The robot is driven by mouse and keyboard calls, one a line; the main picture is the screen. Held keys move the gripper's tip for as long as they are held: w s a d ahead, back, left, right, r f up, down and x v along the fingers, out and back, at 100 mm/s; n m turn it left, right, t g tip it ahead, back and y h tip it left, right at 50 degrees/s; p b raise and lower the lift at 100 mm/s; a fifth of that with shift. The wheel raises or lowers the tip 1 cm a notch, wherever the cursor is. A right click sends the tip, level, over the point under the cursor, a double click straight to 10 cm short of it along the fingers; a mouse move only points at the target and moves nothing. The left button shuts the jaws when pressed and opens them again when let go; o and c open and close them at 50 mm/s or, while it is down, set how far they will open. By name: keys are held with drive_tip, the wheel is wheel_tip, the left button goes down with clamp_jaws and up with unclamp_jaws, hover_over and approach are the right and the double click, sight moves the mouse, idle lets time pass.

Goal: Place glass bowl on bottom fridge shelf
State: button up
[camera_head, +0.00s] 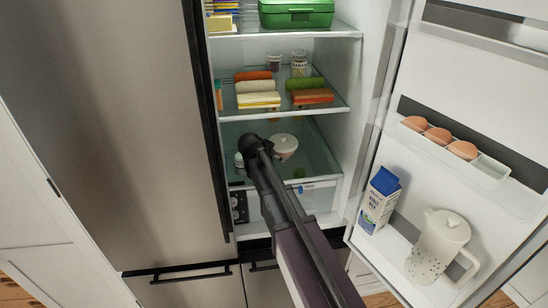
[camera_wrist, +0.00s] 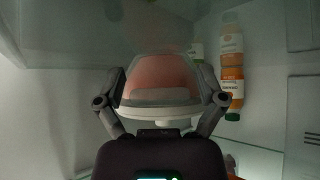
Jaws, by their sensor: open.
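The glass bowl (camera_head: 286,155) has a white lid with a small knob and stands upright at the bottom fridge shelf (camera_head: 318,165). It appears to rest there, though its base is partly hidden. My gripper (camera_head: 262,152) reaches into the fridge from the front, close to the bowl. In the wrist view the picture looks upside down. There the bowl (camera_wrist: 160,75) shows pinkish contents above its pale lid. The open fingers of my gripper (camera_wrist: 162,92) stand on either side of it; I cannot tell whether they touch it.
A small white-topped jar (camera_head: 239,160) stands left of my gripper. The middle shelf (camera_head: 325,105) above holds food packs and jars. A green box (camera_head: 296,14) is on the top shelf. The open door (camera_head: 450,120) at right holds eggs, a milk carton (camera_head: 380,200) and a pitcher (camera_head: 438,245).

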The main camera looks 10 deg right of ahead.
drive_tip(key=shift+r, duration=0.15)
drive_tip(key=shift+p+v, duration=0.85)
drive_tip(key=shift+v, duration=0.1)
drive_tip(key=shift+p+v, duration=1.9)
drive_tip(key=shift+v, duration=0.85)
drive_tip(key=s+d+f+n+g+y, duration=0.2)
drive_tip(key=s+n, duration=0.1)
drive_tip(key=s, duration=0.5)
drive_tip(key=s+d+f+n+g+y, duration=0.1)
drive_tip(key=s+d+n+g+y, duration=0.1)
drive_tip(key=s, duration=0.6)
drive_tip(key=s+d+f+n+g+y, duration=0.2)
drive_tip(key=s+n, duration=0.2)
drive_tip(key=s, duration=0.5)
drive_tip(key=shift+f, duration=0.3)
